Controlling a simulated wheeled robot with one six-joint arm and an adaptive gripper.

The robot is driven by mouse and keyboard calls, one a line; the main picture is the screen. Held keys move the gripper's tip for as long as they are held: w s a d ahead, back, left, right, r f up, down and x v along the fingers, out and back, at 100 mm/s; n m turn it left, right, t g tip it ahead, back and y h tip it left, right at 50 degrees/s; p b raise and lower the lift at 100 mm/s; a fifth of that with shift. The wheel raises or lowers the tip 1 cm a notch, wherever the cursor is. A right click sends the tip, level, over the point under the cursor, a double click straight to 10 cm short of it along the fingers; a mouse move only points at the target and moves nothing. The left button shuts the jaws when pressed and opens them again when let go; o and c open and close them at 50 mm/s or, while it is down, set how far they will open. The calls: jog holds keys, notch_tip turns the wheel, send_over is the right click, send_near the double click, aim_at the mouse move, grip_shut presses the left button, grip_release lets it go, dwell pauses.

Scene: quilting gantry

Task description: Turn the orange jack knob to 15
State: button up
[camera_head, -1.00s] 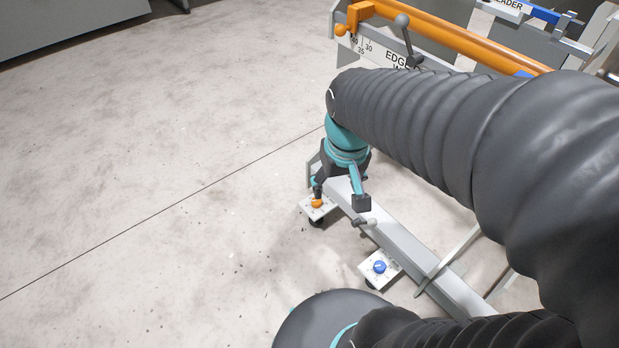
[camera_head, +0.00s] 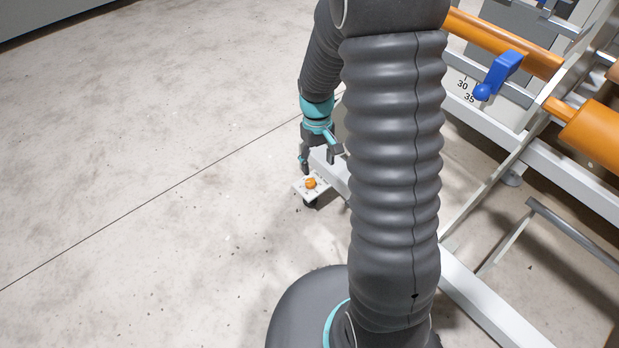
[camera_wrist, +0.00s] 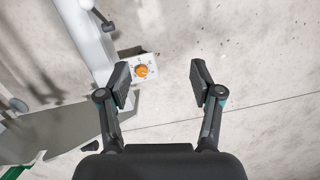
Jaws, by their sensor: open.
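The orange jack knob (camera_head: 311,183) sits on a small white dial plate (camera_head: 299,190) low beside the gantry's foot beam. In the wrist view the knob (camera_wrist: 141,71) shows on its white plate (camera_wrist: 150,60), a little left of the middle between the fingers and beyond the left fingertip. The dial marks are too small to read. My gripper (camera_head: 318,161) is open and empty, just above and behind the knob in the head view, apart from it. In the wrist view both fingers of my gripper (camera_wrist: 160,84) stand wide apart with bare floor between them.
The grey-white foot beam (camera_wrist: 90,45) runs close beside the knob's plate. The gantry frame (camera_head: 480,125) with orange rollers (camera_head: 500,40) and a blue crank (camera_head: 500,75) fills the right. A dark lever (camera_wrist: 103,20) stands out from the beam. Open concrete floor (camera_head: 150,170) lies to the left.

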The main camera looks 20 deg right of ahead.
jog(key=w+d+f+n, duration=0.1)
jog(key=w+f+n, duration=0.1)
jog(key=w+f, duration=0.35)
jog(key=w+d+f+n, duration=0.1)
jog(key=w+f+n, duration=0.15)
jog(key=f, duration=0.65)
jog(key=n+t, duration=0.2)
jog(key=n, duration=0.5)
send_over(310, 182)
jog(key=shift+m, duration=0.25)
notch_tip(310, 182, down, 15)
jog(key=shift+r+p, duration=0.2)
jog(key=shift+p, duration=0.15)
jog(key=c, duration=1.1)
jog(key=shift+c, duration=0.2)
